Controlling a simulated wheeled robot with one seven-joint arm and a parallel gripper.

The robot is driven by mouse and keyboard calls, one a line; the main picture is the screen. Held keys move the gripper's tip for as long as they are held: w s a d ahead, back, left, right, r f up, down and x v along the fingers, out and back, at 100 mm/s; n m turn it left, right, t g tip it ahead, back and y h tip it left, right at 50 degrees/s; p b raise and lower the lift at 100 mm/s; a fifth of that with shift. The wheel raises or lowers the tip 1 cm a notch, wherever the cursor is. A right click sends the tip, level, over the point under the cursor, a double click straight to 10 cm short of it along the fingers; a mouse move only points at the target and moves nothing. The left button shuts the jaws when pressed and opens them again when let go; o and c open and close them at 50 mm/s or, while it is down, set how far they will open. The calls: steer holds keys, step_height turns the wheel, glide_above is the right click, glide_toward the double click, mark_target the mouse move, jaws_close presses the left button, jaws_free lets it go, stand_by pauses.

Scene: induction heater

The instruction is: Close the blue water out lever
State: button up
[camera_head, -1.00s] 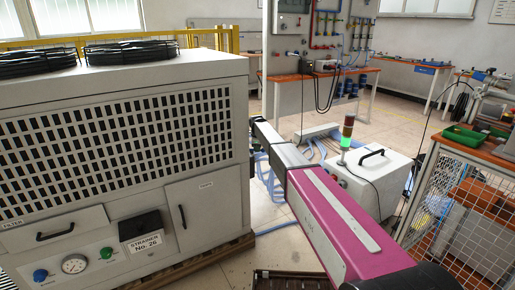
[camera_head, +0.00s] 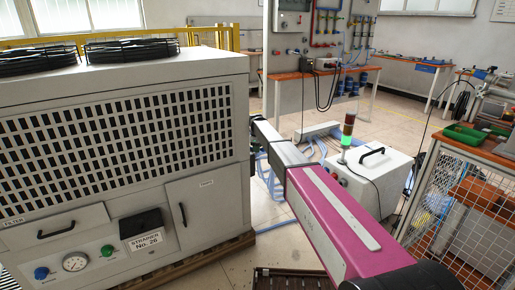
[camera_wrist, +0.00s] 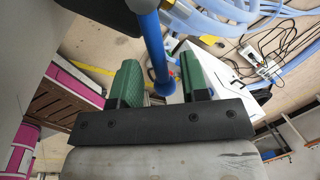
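The blue lever (camera_wrist: 151,45) shows in the wrist view as a blue rod with a rounded end. It comes down from the top edge, past a dark part at the upper left. My gripper (camera_wrist: 160,80) is open, with one green finger on each side of the lever. Narrow gaps show between the rod and both fingers, so it is not clamped. In the head view my pink arm reaches toward the right end of the big white cabinet (camera_head: 205,140). My gripper and the lever are hidden there behind the cabinet's corner.
Blue hoses (camera_wrist: 225,20) run close by at the upper right of the wrist view. In the head view a white box (camera_head: 372,175) with a signal light (camera_head: 347,132) stands right of my arm. A wire-mesh bench (camera_head: 465,210) stands at far right.

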step_height(320, 180, up, 11)
steer(key=s, duration=0.2)
steer(key=shift+a+f, duration=0.2)
stand_by(0.4)
